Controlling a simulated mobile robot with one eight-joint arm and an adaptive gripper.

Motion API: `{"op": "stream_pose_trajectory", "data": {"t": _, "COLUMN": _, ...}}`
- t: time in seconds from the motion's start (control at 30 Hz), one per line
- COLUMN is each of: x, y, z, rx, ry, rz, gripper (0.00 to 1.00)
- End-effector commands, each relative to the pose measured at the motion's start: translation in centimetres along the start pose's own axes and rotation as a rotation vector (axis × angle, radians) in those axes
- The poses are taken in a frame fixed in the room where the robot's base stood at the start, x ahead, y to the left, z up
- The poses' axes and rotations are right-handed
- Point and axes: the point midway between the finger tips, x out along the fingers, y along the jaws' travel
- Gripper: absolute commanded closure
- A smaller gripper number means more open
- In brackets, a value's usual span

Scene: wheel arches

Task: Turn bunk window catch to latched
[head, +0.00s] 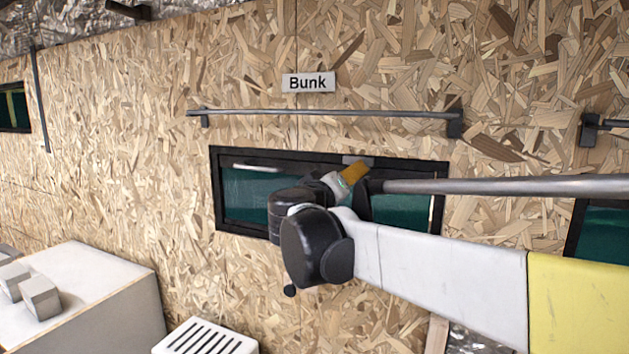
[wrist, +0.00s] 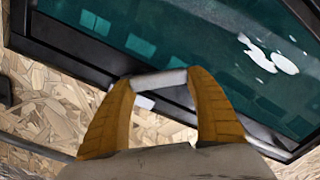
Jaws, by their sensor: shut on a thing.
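The bunk window (head: 245,185) is a long dark-framed pane with teal glass, below the "Bunk" sign (head: 308,82). Its catch (wrist: 160,82) is a small grey bar at the black frame. In the wrist view it spans between the two orange fingers of my gripper (wrist: 161,84), at an angle to the frame edge. In the head view my gripper (head: 352,174) is at the window's top edge, right of its middle. A grey bit of the catch (head: 358,160) shows there, the rest hidden behind the fingers. My gripper is shut on the catch.
A grey rail (head: 320,112) runs along the chipboard wall (head: 150,130) above the window. Another bar (head: 500,186) crosses the right part of the view. White cabinets (head: 90,300) stand at lower left. A second window (head: 600,235) is at the right.

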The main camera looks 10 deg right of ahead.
Motion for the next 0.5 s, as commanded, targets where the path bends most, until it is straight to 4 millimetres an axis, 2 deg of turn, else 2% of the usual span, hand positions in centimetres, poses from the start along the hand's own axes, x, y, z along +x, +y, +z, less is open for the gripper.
{"op": "stream_pose_trajectory", "data": {"t": 0.5, "x": 0.0, "y": -0.2, "z": 1.4, "rx": -0.485, "ry": 0.0, "rz": 0.0, "gripper": 0.65}}
